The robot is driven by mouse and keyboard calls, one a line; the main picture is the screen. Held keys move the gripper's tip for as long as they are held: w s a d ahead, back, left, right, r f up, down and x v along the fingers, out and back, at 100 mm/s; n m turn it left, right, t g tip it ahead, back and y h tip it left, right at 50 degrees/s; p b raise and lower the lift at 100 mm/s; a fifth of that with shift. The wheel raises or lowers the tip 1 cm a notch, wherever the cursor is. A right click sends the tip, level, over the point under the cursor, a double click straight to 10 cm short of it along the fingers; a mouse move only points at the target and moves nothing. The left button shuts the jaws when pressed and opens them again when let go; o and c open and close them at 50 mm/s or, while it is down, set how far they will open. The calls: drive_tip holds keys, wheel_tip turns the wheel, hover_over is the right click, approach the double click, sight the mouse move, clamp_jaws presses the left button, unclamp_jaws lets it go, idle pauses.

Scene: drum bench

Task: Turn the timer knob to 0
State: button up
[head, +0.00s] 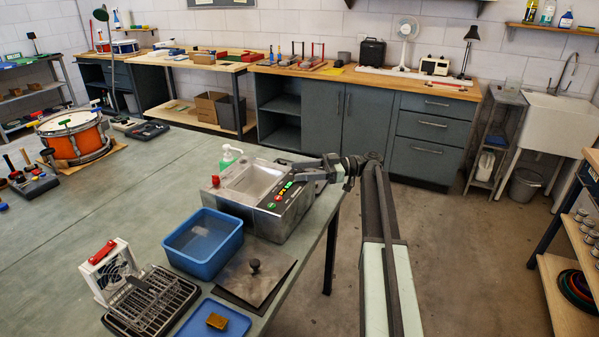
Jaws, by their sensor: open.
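The timer knob is not clearly visible; it may be hidden by my gripper or too small to make out. A metal tank unit (243,217) with an open basin stands near the bench's right edge. Its dark sloping control panel (283,207) faces right and carries small green, orange and red controls or lights. My gripper (304,172) reaches in from the right at the panel's upper far end. Its fingers are dark and small in the head view, apparently open, with nothing seen between them. I cannot tell whether they touch the panel.
A blue tub (203,243), a lid with a black knob (255,266), a wire basket (152,303) and a blue tray (213,321) stand nearer. Floor right of the bench is clear.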

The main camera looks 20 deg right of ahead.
drive_tip(key=s+d, duration=0.1)
drive_tip(key=d, duration=0.5)
drive_tip(key=shift+s+d, duration=0.15)
drive_tip(key=shift+d, duration=0.25)
